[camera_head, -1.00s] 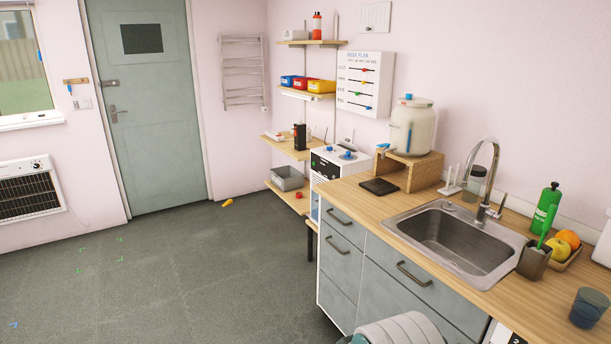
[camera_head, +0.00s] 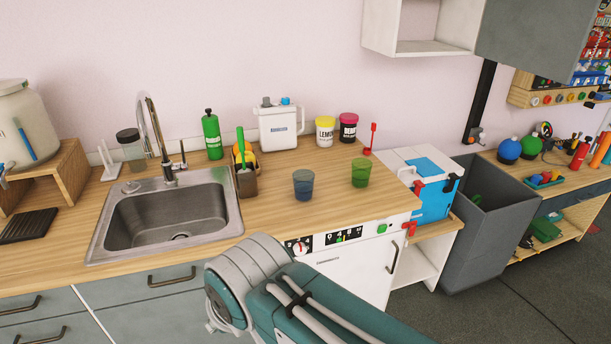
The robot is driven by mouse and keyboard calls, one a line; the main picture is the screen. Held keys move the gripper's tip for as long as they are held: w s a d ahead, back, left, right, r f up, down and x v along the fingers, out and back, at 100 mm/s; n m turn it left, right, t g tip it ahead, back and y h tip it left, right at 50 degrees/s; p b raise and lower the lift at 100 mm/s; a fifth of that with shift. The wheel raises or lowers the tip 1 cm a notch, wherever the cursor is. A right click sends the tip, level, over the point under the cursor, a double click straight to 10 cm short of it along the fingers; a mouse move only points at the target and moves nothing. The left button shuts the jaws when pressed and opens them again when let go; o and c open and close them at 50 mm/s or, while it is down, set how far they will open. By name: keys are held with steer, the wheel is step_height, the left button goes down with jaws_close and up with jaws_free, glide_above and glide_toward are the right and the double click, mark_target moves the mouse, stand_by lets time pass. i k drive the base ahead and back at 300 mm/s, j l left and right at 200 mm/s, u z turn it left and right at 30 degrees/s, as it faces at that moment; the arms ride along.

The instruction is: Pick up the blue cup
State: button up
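The blue cup (camera_head: 303,185) is a translucent dark blue tumbler. It stands upright on the wooden counter (camera_head: 330,219), to the right of the sink and above the control panel. A translucent green cup (camera_head: 361,171) stands to its right, apart from it. My own teal and grey arm shows at the bottom middle, in front of the counter and below the blue cup in the picture. The gripper itself does not show.
A steel sink (camera_head: 222,226) with a tall tap (camera_head: 160,140) lies left of the cup. Counter around both cups is mostly clear.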

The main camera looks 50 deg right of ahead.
mark_target(303, 178)
steer(key=i+j+z, duration=0.1)
steer(key=z, duration=0.3)
steer(key=i+j+z, duration=0.1)
steer(key=z, duration=0.3)
steer(key=j+z, duration=0.15)
steer(key=z, duration=0.25)
steer(key=i+j+z, duration=0.1)
steer(key=z, duration=0.3)
steer(key=i+j+z, duration=0.1)
steer(key=j+z, duration=0.6)
steer(key=z, duration=0.15)
steer(key=i, duration=0.05)
